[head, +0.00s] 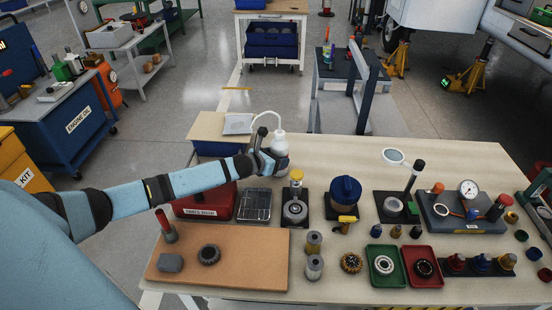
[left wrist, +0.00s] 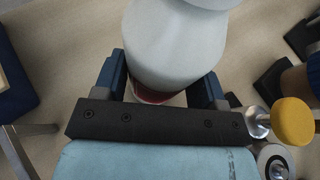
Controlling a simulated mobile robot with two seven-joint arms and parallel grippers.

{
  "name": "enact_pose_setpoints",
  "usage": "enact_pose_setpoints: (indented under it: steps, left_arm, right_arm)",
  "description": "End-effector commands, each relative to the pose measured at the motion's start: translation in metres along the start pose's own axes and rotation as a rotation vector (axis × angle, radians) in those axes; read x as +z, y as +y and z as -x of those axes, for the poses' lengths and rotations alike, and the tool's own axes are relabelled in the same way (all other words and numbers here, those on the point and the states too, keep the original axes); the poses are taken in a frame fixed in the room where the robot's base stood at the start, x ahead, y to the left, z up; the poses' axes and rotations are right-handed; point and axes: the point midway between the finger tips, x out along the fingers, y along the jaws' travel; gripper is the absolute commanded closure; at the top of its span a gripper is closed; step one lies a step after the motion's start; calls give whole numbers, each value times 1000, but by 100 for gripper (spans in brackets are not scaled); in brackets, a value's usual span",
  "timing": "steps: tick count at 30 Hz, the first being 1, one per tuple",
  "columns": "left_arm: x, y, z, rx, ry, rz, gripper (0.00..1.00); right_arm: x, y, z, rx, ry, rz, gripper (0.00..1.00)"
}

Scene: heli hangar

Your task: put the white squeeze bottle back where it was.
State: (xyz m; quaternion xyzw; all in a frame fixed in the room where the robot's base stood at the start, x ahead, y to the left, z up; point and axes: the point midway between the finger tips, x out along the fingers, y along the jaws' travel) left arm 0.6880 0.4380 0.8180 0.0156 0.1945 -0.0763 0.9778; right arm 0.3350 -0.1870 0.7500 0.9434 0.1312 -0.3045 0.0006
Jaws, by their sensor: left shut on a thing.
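The white squeeze bottle (head: 279,150) with its curved spout stands upright at the far left part of the workbench (head: 330,150) in the head view. My left gripper (head: 262,160) is shut on it from the left. In the left wrist view the bottle (left wrist: 178,45) fills the space between the two dark blue fingers of the left gripper (left wrist: 165,85), with a dark red band showing low on it. Whether its base touches the bench top cannot be told. My right gripper is not in view.
A red box (head: 205,203), a wire tray (head: 254,204) and a yellow-topped item on a dark stand (head: 295,208) sit just in front of the bottle. A blue-capped item (head: 345,192) stands further right. Bare bench top lies right of the bottle.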

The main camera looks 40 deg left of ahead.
Motion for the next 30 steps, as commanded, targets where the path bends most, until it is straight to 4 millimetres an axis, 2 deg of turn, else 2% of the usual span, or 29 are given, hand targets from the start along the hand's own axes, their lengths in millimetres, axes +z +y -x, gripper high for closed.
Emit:
enact_pose_setpoints:
  steps: [3,4,6,7,16,19,30]
  left_arm:
    - [-3,0,-2,0,-1,1,48]
    - [-2,0,-1,0,0,1,28]
    - [-2,0,-1,0,0,1,12]
    - [-2,0,-1,0,0,1,10]
    - [1,0,0,0,-1,0,10]
    - [0,0,9,-1,1,0,10]
    - [-1,0,86,-1,3,-3,10]
  right_arm:
    - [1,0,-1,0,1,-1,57]
    - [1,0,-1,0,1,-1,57]
    - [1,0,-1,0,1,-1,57]
    - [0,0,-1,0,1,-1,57]
    - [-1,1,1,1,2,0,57]
    - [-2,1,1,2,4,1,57]
    - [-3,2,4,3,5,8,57]
